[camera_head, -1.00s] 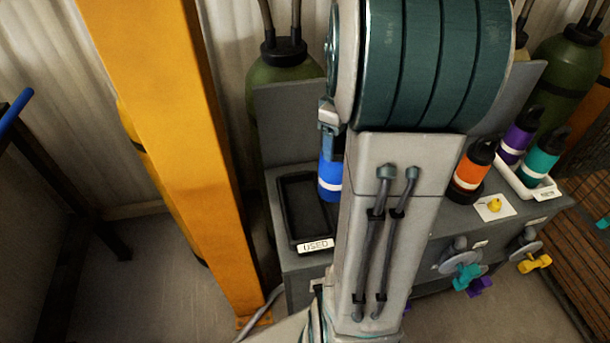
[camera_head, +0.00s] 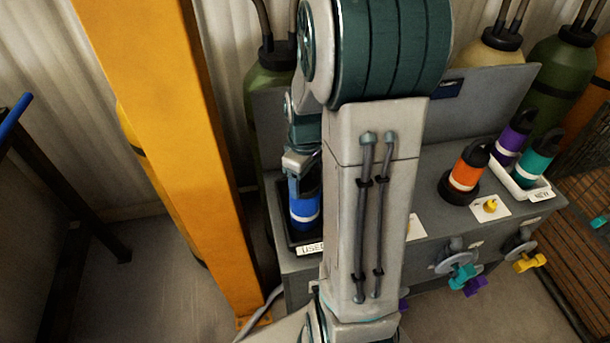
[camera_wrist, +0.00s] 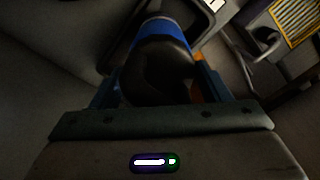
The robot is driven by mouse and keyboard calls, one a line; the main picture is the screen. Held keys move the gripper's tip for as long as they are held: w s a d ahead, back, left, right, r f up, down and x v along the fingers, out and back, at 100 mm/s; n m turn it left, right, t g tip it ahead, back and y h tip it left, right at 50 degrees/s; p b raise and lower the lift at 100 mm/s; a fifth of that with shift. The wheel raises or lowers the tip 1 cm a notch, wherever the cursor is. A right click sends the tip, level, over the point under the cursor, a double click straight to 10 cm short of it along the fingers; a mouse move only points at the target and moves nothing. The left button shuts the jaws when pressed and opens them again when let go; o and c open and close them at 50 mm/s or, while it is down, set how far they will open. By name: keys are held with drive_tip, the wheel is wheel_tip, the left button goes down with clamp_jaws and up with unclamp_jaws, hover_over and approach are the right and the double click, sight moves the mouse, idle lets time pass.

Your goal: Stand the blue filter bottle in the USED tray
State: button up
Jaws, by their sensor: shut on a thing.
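The blue filter bottle (camera_head: 304,208) has a white band and a dark cap, and is upright at the black USED tray (camera_head: 283,238). My gripper (camera_head: 303,178) is shut on its top from above. In the wrist view the bottle's dark cap (camera_wrist: 160,72) sits between my fingers, with its blue body (camera_wrist: 165,30) beyond. The USED tray's rim also shows beside it in the wrist view (camera_wrist: 207,22). My arm hides the right part of the tray in the head view. I cannot tell whether the bottle's base touches the tray floor.
An orange bottle (camera_head: 467,168) stands on a dark round base. Purple (camera_head: 513,138) and teal (camera_head: 536,158) bottles stand in a white tray (camera_head: 520,187) at the right. A yellow post (camera_head: 165,150) rises left of the bench. Valves line the bench front.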

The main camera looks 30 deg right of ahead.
drive_tip(key=o, duration=1.4)
drive_tip(key=shift+f, duration=0.15)
drive_tip(key=o, duration=0.4)
drive_tip(key=shift+o, duration=0.2)
